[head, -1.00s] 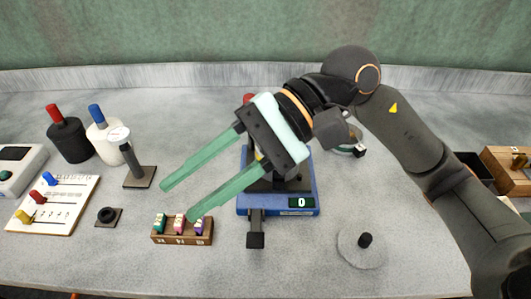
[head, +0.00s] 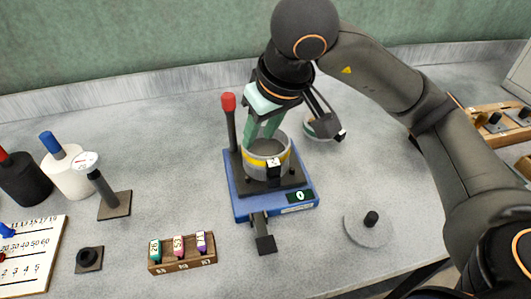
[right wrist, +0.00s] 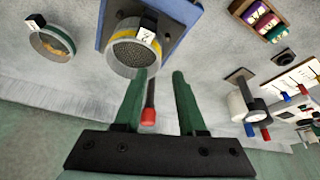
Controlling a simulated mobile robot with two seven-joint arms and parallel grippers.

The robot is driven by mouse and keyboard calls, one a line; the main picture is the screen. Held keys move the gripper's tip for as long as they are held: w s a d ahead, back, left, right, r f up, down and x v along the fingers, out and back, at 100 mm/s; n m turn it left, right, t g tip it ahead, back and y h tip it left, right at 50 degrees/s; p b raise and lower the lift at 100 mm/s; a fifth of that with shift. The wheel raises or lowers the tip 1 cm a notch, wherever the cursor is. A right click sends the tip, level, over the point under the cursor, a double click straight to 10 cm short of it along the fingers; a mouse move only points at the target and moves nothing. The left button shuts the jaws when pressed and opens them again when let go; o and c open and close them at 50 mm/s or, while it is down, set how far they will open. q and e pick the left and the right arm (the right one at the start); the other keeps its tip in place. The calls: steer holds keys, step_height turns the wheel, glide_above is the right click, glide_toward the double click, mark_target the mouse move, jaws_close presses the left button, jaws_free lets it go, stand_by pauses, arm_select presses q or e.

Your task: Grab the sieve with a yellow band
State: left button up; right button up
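The sieve with a yellow band (head: 266,158) sits on the dark platform of a blue machine (head: 243,206) with a "0" display. It is a grey ring with mesh inside and a black tab at its front. My right gripper (head: 258,138) is open and empty, its green fingers pointing down at the sieve's back rim. In the right wrist view the sieve (right wrist: 133,52) lies just beyond the left fingertip, not centred between the fingers (right wrist: 159,73). I cannot tell whether a finger touches it. My left gripper is not in view.
A red-topped rod (head: 229,120) stands at the machine's back left, close to the gripper. A green-banded sieve (head: 322,127) sits behind right. A round lid (head: 368,229) lies at right front, a weight rack (head: 182,252) at left front. Bottles (head: 66,172) stand at left.

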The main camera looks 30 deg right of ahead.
mark_target(267, 151)
steer(key=x, duration=0.8)
steer(key=shift+w+f, duration=0.15)
steer(key=shift+w, duration=0.15)
jaws_close()
stand_by(1.1)
